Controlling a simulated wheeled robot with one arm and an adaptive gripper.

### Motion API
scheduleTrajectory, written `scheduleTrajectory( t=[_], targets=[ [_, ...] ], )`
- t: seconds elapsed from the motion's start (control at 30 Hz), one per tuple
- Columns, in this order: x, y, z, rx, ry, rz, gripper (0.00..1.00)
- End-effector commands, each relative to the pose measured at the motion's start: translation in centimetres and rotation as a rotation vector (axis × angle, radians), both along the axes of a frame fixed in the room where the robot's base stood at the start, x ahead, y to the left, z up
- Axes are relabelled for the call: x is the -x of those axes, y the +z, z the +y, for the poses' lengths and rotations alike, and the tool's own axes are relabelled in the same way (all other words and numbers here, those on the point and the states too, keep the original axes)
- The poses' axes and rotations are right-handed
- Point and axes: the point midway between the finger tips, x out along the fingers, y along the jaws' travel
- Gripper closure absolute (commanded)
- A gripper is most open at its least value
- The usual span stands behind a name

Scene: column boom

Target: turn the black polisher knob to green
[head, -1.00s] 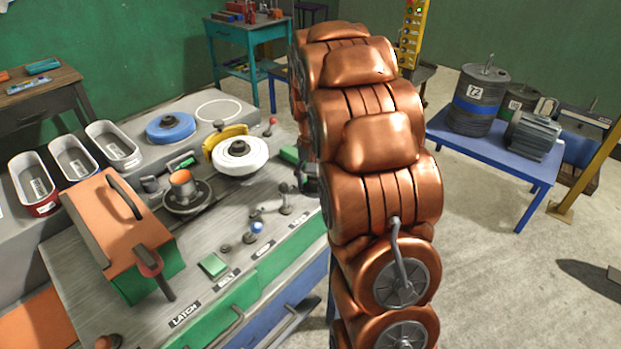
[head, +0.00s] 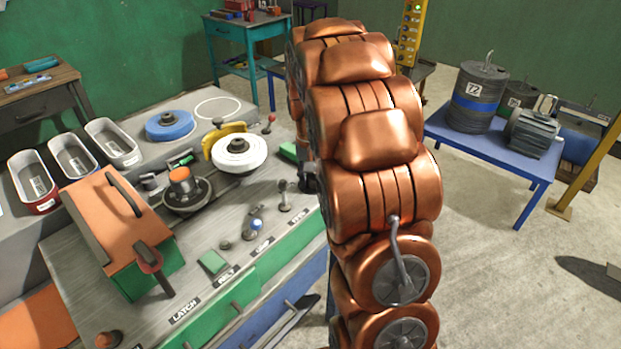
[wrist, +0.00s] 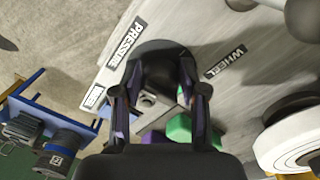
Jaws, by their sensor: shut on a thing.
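The black knob (wrist: 160,68) stands on the grey bench top in the wrist view, between the labels PRESSURE and WHEEL. My gripper (wrist: 160,76) is shut on it, with one finger on each side. A small green patch (wrist: 181,92) shows beside the right finger, partly covered. The knob's pointer direction is hard to tell. In the head view my arm hides most of the knob and gripper; only a dark part shows at the arm's left edge.
A white polishing wheel (head: 238,152) with a yellow guard (head: 222,138) stands close to the knob. Several small levers and an orange-and-green box (head: 122,232) occupy the bench. A blue table (head: 490,150) with drums stands to the right, with open floor between.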

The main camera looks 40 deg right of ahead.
Motion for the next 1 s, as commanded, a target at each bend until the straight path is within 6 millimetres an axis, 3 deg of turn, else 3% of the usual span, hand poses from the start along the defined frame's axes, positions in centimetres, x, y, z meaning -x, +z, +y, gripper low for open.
scheduleTrajectory(
  t=[1.0],
  targets=[
    [-0.44,0.25,-0.99,0.01,-0.001,-0.015,0.93]
  ],
)
